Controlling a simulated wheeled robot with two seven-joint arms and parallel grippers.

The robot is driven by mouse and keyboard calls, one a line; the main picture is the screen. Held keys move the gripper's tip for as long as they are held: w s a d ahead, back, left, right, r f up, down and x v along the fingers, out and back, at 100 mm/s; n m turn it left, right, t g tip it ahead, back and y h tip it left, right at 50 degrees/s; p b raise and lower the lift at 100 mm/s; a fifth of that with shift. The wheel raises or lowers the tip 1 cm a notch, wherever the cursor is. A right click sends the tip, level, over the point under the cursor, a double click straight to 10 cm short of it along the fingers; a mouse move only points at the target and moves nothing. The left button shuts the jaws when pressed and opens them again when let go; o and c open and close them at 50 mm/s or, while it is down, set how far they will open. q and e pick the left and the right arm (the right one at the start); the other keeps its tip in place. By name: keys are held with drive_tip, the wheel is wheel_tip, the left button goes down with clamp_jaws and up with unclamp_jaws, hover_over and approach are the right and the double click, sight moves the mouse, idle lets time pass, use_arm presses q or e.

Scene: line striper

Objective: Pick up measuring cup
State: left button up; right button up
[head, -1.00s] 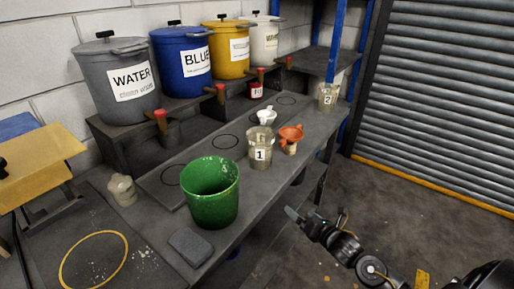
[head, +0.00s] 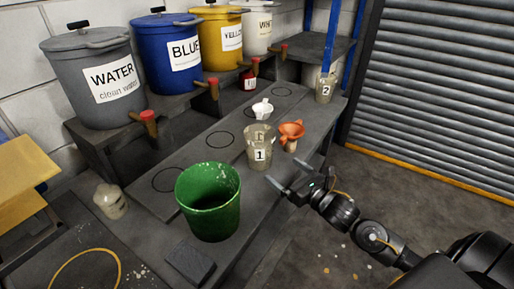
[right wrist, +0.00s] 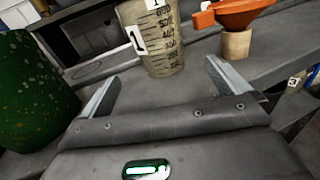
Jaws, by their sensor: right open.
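A translucent measuring cup labelled 1 (head: 259,147) stands upright on the bench, right of the green bucket (head: 208,204). In the right wrist view the same cup (right wrist: 158,40) shows its graduation marks, beyond the fingertips and between them. My right gripper (head: 287,182) is open and empty near the bench's front edge, short of the cup and apart from it. Its two fingers also show in the right wrist view (right wrist: 160,78). A second measuring cup, labelled 2 (head: 325,88), stands at the far right end. My left gripper is not in view.
An orange funnel (head: 291,132) on a small stand is close to the right of cup 1. A small white cup (head: 262,109) is behind it. A grey sponge-like block (head: 190,262) lies in front of the bucket. Labelled paint drums (head: 183,60) stand on the raised shelf.

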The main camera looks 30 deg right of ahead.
sight(269, 159)
drive_tip(key=p+x, duration=0.1)
drive_tip(key=x, duration=0.3)
drive_tip(key=shift+w+a+r, duration=0.1)
drive_tip(key=shift+w+r, duration=0.05)
drive_tip(key=shift+w, duration=0.4)
drive_tip(key=shift+w+a, duration=0.1)
drive_tip(key=p+x, duration=0.2)
drive_tip(key=x, duration=0.2)
drive_tip(key=shift+w, duration=0.25)
drive_tip(key=shift+w+a, duration=0.1)
drive_tip(key=shift+w, duration=0.15)
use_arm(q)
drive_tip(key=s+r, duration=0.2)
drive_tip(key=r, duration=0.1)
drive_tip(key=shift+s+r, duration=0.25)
use_arm(e)
drive_tip(key=c, duration=1.2)
drive_tip(key=shift+c, duration=0.4)
